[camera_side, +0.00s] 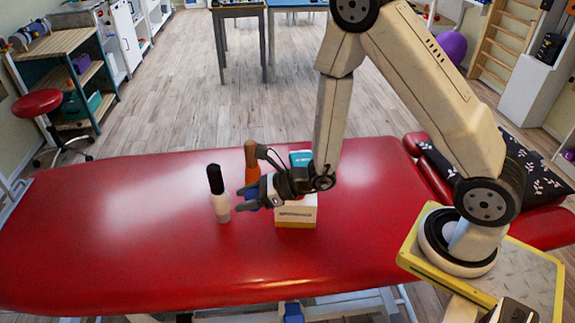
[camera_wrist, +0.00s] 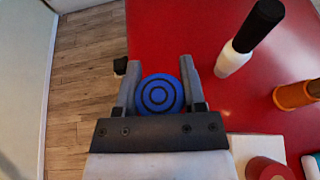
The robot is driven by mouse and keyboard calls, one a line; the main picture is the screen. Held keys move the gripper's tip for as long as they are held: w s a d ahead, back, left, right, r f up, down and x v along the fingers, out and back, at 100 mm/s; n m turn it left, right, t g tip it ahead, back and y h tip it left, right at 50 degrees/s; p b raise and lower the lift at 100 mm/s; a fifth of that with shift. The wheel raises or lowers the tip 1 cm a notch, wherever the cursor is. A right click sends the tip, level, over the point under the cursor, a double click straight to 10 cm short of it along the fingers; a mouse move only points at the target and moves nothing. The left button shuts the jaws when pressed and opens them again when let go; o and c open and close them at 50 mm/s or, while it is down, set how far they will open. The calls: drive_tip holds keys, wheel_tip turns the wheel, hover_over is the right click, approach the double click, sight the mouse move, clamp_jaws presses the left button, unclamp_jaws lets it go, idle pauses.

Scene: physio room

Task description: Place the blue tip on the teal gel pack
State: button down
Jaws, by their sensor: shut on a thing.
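My gripper (camera_side: 246,196) is low over the red treatment table. In the wrist view, my gripper (camera_wrist: 156,70) is shut on the blue tip (camera_wrist: 160,93), a round blue piece with dark rings, held between the fingers. In the side view the blue tip (camera_side: 254,193) is partly hidden by the fingers. A teal thing, apparently the teal gel pack (camera_side: 300,158), shows behind my wrist to the right of the held tip. Its lower part is hidden. A teal edge (camera_wrist: 314,165) also shows at the wrist view's lower right corner.
A white bottle with a black top (camera_side: 220,206) stands just left of my gripper. An orange-brown bottle (camera_side: 251,160) stands behind it. A white and yellow box (camera_side: 296,214) is beneath my wrist. The red table (camera_side: 110,230) is clear on the left.

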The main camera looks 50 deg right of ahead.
drive_tip(key=d+m+t+h, duration=0.3)
drive_tip(key=d+m+h, duration=0.55)
drive_tip(key=d, duration=2.45)
drive_tip(key=shift+n, duration=0.25)
drive_tip(key=shift+f, duration=2.55)
hover_over(300, 161)
drive_tip(key=f, duration=0.8)
drive_tip(key=shift+s+a+f, duration=0.15)
drive_tip(key=shift+s+f, duration=0.15)
drive_tip(key=shift+f, duration=0.1)
drive_tip(key=shift+w+f, duration=0.25)
drive_tip(key=shift+f, duration=0.1)
drive_tip(key=shift+w+f, duration=0.1)
